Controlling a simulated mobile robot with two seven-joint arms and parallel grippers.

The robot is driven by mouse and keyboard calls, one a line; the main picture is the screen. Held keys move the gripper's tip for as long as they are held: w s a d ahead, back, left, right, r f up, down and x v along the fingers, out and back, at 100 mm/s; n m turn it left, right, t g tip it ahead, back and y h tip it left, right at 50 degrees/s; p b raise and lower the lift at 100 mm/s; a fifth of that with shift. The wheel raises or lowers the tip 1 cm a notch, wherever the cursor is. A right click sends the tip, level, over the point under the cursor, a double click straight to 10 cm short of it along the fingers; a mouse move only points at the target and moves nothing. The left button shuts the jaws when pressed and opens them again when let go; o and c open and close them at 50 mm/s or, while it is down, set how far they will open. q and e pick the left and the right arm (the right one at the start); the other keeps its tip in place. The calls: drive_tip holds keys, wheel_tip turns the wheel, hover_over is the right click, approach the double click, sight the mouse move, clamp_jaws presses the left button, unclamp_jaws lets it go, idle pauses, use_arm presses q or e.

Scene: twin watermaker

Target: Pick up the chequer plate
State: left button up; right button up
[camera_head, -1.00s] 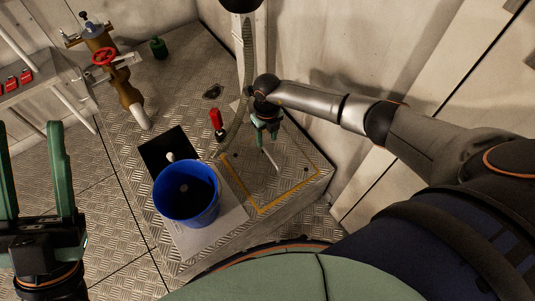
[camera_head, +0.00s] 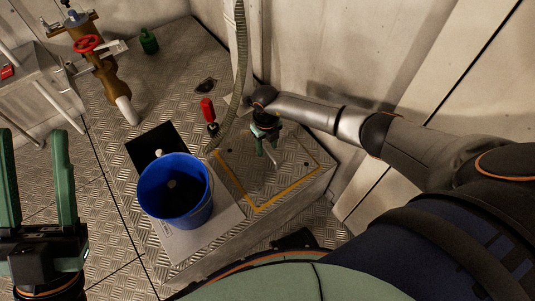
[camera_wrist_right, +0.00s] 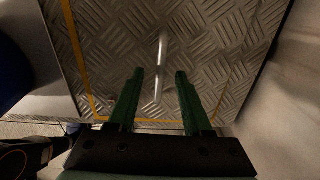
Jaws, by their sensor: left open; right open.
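The chequer plate (camera_head: 288,178) is a raised-pattern metal panel edged by a yellow line, with a thin pale bar handle on it. It lies flat in the platform, and the right wrist view also shows it (camera_wrist_right: 215,50). My right gripper (camera_head: 265,150) is open above the plate. In the right wrist view, the handle (camera_wrist_right: 161,55) lines up with the gap between the two green fingers (camera_wrist_right: 158,76). I cannot tell whether the fingers touch it. My left gripper (camera_head: 36,140) is open and empty at the far left, away from the plate.
A blue bucket (camera_head: 176,207) stands left of the plate, beside a dark square opening (camera_head: 143,146). A red-handled valve (camera_head: 208,112) and a grey hose (camera_head: 240,75) stand behind the plate. A brown pipe with a red wheel (camera_head: 88,43) is at upper left. Walls close off the right.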

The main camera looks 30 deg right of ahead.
sight(267, 151)
wheel_tip(267, 151, down, 3)
drive_tip(key=shift+s+f+b, duration=0.1)
drive_tip(key=shift+b, duration=0.9)
use_arm(q)
drive_tip(key=f, duration=0.3)
drive_tip(key=shift+w+d+f, duration=0.1)
drive_tip(key=shift+d, duration=0.2)
use_arm(e)
drive_tip(key=shift+c, duration=0.2)
use_arm(q)
drive_tip(key=shift+a, duration=0.1)
use_arm(e)
clamp_jaws()
drive_tip(key=shift+r, duration=0.2)
